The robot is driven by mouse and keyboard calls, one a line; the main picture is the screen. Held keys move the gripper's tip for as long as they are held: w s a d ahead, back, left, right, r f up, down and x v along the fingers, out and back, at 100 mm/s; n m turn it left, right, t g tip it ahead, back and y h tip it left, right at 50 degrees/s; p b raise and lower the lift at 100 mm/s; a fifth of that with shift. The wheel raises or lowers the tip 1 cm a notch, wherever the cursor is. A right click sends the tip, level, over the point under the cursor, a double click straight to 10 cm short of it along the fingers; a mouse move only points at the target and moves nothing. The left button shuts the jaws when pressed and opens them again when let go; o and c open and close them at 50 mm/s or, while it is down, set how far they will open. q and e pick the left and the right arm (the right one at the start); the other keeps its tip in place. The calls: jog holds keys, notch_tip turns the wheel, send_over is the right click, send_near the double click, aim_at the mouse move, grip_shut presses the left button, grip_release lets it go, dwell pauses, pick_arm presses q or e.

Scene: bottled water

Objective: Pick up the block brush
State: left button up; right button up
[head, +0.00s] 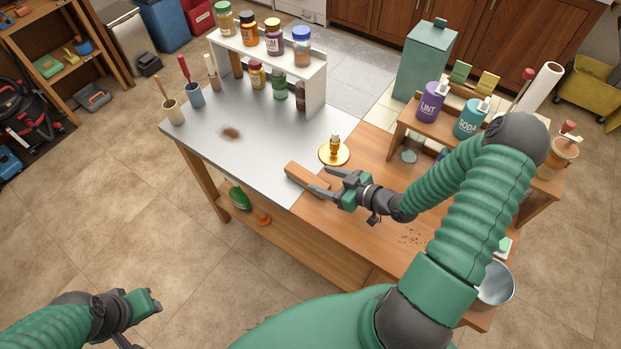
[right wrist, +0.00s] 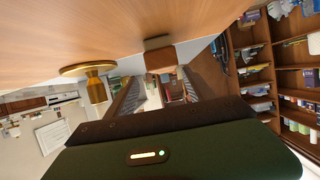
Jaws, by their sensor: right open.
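The block brush (head: 303,174), a tan wooden block, lies on the worktable at the seam between the grey metal top and the wooden top. It also shows in the right wrist view (right wrist: 160,56), ahead of and between the two fingers. My right gripper (head: 326,182) is open at the block's right end, with its fingers pointing left toward it. I cannot tell whether they touch it. In the right wrist view my right gripper (right wrist: 160,88) shows nothing held. My left gripper (head: 140,312) is low at the left, over the floor and far from the brush; its jaw state is unclear.
A brass stand (head: 334,152) is just behind the brush, near the right gripper. A white shelf (head: 316,88) with several jars stands at the back. A wooden riser (head: 412,122) with bottles is at the right. The metal top (head: 255,150) is mostly clear, with a brown stain.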

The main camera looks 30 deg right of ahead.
aim_at(308, 177)
jog(key=w+a, duration=0.1)
jog(key=w+a+f, duration=0.1)
jog(key=w, duration=0.1)
jog(key=w+a, duration=0.1)
jog(key=shift+w+a+f, duration=0.2)
jog(key=shift+w+f, duration=0.15)
jog(key=shift+f, duration=0.05)
jog(key=shift+w+f, duration=0.15)
jog(key=shift+w, duration=0.15)
jog(key=shift+d+f, duration=0.15)
jog(key=shift+d, duration=0.4)
jog(key=shift+c, duration=1.8)
jog(key=shift+a, duration=0.35)
jog(key=c, duration=0.7)
pick_arm(q)
jog(key=shift+a, duration=0.8)
pick_arm(e)
grip_shut()
